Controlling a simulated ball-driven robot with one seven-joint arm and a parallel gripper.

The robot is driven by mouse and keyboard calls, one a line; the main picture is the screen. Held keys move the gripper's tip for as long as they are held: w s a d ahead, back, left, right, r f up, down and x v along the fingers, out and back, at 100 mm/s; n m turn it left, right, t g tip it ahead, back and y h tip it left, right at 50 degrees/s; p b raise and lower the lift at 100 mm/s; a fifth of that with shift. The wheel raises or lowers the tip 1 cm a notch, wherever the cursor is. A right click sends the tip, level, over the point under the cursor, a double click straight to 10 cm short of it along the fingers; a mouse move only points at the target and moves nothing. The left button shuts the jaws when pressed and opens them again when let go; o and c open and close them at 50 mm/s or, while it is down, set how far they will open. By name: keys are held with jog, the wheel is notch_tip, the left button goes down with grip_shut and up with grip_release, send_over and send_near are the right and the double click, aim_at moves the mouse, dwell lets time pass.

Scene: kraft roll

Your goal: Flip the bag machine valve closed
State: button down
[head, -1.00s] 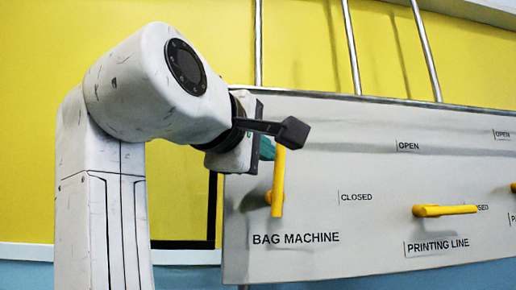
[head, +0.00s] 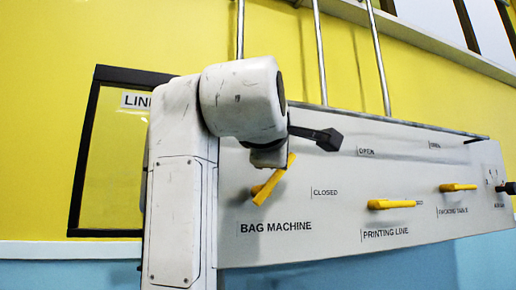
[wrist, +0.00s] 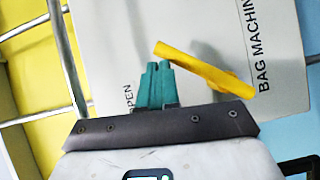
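The bag machine valve is a yellow lever (head: 273,179) on the white panel above the BAG MACHINE label. It leans, its free end up and to the right, between upright and the CLOSED mark at its right. In the wrist view the lever (wrist: 205,70) crosses diagonally in front of my gripper (wrist: 156,70). The gripper's teal fingers are together, with nothing between them. Their tips are at the lever's free end; I cannot tell whether they touch it. In the head view the fingers are hidden behind my wrist.
The white panel (head: 330,225) also carries yellow levers for the printing line (head: 392,204) and packing table (head: 458,187), both lying level to the right. Metal pipes (head: 317,50) rise behind the panel. A black-framed board (head: 112,150) hangs on the yellow wall at left.

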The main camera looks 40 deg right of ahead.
jog(key=shift+s+d+f, duration=0.15)
jog(key=shift+d+f, duration=0.1)
jog(key=shift+d, duration=0.2)
jog(key=shift+s+d+f, duration=0.15)
jog(key=shift+d+f, duration=0.05)
jog(key=shift+d, duration=0.25)
jog(key=shift+s+d+f+m+g+y, duration=0.15)
jog(key=shift+s+d+f+m+y, duration=0.1)
jog(key=shift+d+f+m+y, duration=0.4)
jog(key=shift+s+d+f+m+g+y, duration=0.2)
jog(key=shift+d+f+m, duration=0.25)
jog(key=shift+d+f, duration=0.5)
jog(key=shift+f, duration=0.15)
